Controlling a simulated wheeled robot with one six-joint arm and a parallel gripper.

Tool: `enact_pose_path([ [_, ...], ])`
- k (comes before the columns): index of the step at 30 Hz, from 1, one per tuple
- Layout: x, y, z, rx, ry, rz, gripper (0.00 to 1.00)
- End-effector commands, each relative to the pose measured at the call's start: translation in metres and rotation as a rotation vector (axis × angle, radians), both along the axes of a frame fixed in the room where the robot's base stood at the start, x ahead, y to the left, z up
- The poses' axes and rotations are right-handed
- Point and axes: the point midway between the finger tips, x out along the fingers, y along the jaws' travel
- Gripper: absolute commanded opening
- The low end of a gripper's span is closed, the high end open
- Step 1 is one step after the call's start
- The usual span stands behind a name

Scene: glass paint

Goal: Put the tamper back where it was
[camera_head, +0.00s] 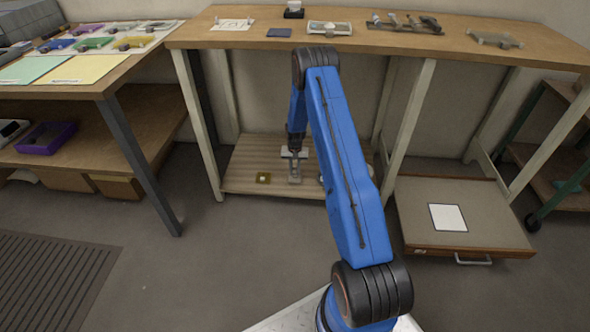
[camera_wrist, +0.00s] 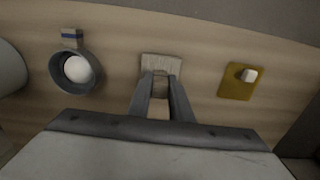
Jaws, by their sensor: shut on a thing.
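My gripper (camera_wrist: 160,82) is over the low wooden shelf under the bench, pointing down at it. In the head view my gripper (camera_head: 294,168) is small and partly merges with the grey wrist. Its fingers are shut on a small brownish thing (camera_wrist: 159,84), most likely the tamper; little of it shows between the fingers. A pale, lined square patch (camera_wrist: 161,65) lies just beyond the fingertips. I cannot tell whether the held thing touches it.
On the shelf (camera_head: 240,185), a dark ring-shaped holder with a white ball (camera_wrist: 77,69) is left of my gripper. A yellow plate with a pale block (camera_wrist: 238,82) is to the right. Bench legs (camera_head: 198,125) flank the shelf. A low case (camera_head: 460,225) stands right.

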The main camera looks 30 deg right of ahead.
Motion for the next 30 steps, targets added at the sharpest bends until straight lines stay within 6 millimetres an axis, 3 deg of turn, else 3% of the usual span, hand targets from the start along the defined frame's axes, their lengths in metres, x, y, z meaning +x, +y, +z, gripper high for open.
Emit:
enact_pose_path([
  [30, -0.0016, 0.0011, -0.0062, 0.000, 0.000, 0.000, 0.01],
])
